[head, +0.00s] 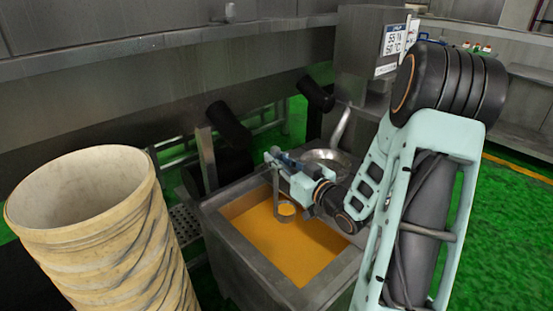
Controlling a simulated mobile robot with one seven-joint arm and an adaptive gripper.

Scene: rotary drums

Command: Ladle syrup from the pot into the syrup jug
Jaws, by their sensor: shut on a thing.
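The pot appears to be a square grey metal vat (236,250) filled with orange-yellow syrup (303,251). My gripper (273,157) is above the vat's far left part, shut on the upper end of the ladle. The ladle (286,209) hangs down with its small round cup at the syrup surface; the cup shows syrup colour inside. I cannot tell how deep the cup sits. A round metal bowl or pan (327,160) is behind my gripper, partly hidden by it. I cannot make out a syrup jug in this view.
A large cream ribbed drum (110,240) stands at the left front, close to the vat. A grey control box with a label (372,50) stands behind. Dark cylinders (228,124) are at the back. Open green floor (510,220) lies at right.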

